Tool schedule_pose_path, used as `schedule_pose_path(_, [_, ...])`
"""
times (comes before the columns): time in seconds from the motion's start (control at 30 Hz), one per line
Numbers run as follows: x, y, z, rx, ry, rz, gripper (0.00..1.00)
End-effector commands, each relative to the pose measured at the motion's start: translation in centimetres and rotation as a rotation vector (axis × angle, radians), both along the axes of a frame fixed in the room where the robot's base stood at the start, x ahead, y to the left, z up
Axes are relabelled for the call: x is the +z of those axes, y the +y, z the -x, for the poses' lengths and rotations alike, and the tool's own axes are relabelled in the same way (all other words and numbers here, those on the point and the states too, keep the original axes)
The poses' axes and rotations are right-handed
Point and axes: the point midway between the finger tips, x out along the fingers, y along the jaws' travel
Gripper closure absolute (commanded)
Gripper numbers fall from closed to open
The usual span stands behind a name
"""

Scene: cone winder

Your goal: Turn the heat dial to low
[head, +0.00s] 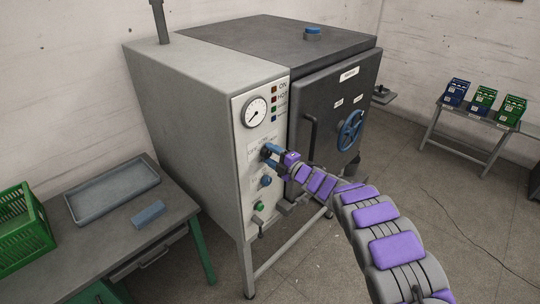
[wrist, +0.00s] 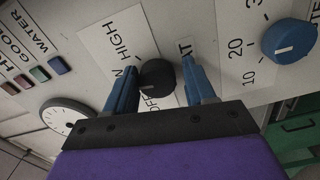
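The heat dial is a round black knob (wrist: 157,77) on the cabinet's white panel, with "HIGH" and "OFF" lettering around it. Its pale pointer mark faces the lower left in the wrist view; part of the lettering is hidden by my fingers. My gripper (wrist: 162,66) is open, with one blue finger on each side of the knob. The left finger is close to the knob, and a gap shows at the right finger. In the head view my gripper (head: 272,155) is at the panel and mostly hides the knob.
A blue dial (head: 266,181) with numbers sits below on the panel, a green knob (head: 259,206) lower still. A gauge (head: 254,112) is above. The dark door has a handle and blue wheel (head: 350,130). A table with a tray (head: 113,188) stands left.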

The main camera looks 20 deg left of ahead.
Motion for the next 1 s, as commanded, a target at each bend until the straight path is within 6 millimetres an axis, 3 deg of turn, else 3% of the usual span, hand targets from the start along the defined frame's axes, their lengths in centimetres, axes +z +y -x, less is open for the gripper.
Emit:
schedule_pose_path(0.2, [0.2, 0.1, 0.3, 0.003, -0.004, 0.0, 0.31])
schedule_pose_path(0.57, [0.2, -0.4, 0.6, 0.003, -0.005, 0.002, 0.31])
schedule_pose_path(0.77, [0.3, -2.6, 1.5, 0.003, -0.005, 0.002, 0.31])
schedule_pose_path(1.0, [0.2, -6.6, 3.0, 0.0, -0.004, 0.004, 0.31])
